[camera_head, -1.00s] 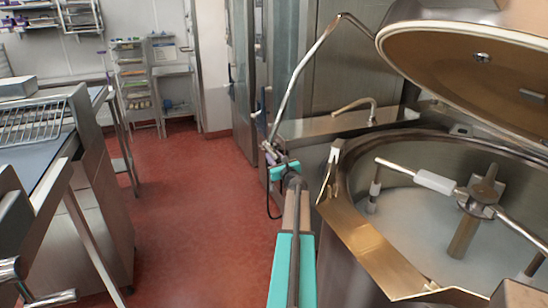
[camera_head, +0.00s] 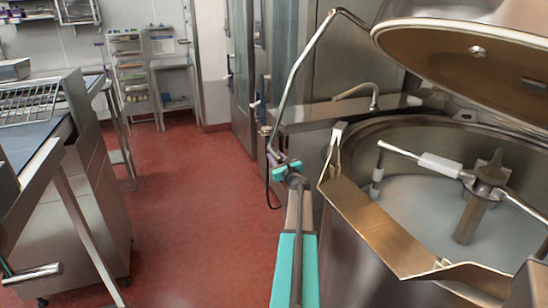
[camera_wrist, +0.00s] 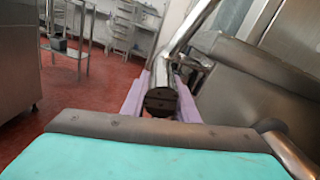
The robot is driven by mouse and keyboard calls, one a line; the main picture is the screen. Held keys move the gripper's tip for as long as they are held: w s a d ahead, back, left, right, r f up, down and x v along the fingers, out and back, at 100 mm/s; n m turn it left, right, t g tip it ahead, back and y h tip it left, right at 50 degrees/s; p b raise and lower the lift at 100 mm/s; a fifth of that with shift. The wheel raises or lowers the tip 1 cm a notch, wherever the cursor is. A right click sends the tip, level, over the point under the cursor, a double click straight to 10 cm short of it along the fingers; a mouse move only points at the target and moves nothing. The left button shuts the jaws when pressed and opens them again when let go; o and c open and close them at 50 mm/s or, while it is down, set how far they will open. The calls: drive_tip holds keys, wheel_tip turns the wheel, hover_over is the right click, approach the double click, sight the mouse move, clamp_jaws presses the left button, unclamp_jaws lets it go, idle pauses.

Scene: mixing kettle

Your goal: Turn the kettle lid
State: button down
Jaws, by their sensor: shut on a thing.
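The kettle lid (camera_head: 470,72) stands raised and tilted over the right side of the kettle (camera_head: 335,246), at the top right of the head view. Its underside faces down toward the open bowl. A long bent metal handle (camera_head: 303,62) runs from the lid's left edge down to my gripper (camera_head: 271,153). In the wrist view, the purple fingers of my gripper (camera_wrist: 160,92) are closed around the end of this bar (camera_wrist: 161,101). The lid itself is hard to make out in the wrist view.
A mixing arm (camera_head: 438,165) sits inside the bowl. A curved tap (camera_head: 372,91) stands behind the kettle. A steel counter with a wire rack (camera_head: 28,102) is on the left. Red floor (camera_head: 195,200) lies clear between them. Shelves (camera_head: 128,62) stand at the back.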

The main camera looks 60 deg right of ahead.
drive_tip(key=s+d+f+b, duration=0.1)
drive_tip(key=d+f+b, duration=0.1)
drive_tip(key=f+b, duration=0.4)
drive_tip(key=s+d+f+b, duration=0.2)
drive_tip(key=f+b, duration=0.4)
drive_tip(key=f, duration=0.5)
drive_tip(key=shift+f, duration=0.25)
drive_tip(key=c, duration=1.4)
unclamp_jaws()
drive_tip(key=shift+s+a+r+b, duration=0.2)
drive_tip(key=shift+s+a+r, duration=0.65)
drive_tip(key=shift+s+a, duration=1.05)
drive_tip(key=shift+s+a+r+b, duration=0.25)
drive_tip(key=shift+s+a+r, duration=0.75)
drive_tip(key=shift+a, duration=1.6)
drive_tip(key=shift+s+a+r+b, duration=0.2)
drive_tip(key=shift+s+a+r, duration=0.5)
drive_tip(key=shift+s+a, duration=1.3)
